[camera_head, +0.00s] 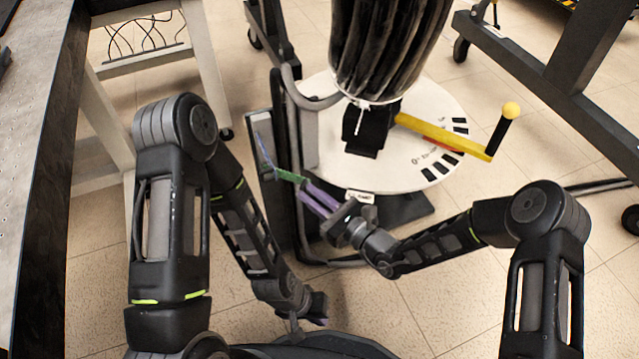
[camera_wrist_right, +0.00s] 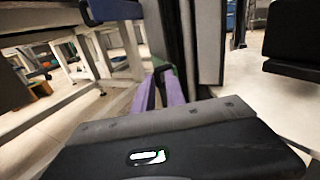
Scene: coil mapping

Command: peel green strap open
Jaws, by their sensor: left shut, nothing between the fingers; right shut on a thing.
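The green strap (camera_head: 285,174) runs across beside the dark upright post next to the round white base. My right gripper (camera_head: 306,188) has purple fingers and is shut on the strap's end. In the right wrist view, the gripper's purple fingers (camera_wrist_right: 160,92) reach forward, with a small piece of green strap (camera_wrist_right: 161,65) at their tips. The strap's far part goes up along the post and is narrow and hard to make out. My left gripper (camera_head: 318,308) is low, shut and empty, well apart from the strap.
A black wrapped coil (camera_head: 388,45) hangs above the white round base (camera_head: 440,115). A yellow lever (camera_head: 445,137) with a ball knob sticks out right. A grey table (camera_head: 40,130) stands left, and a dark wheeled frame (camera_head: 540,80) stands right. Tiled floor lies open in front.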

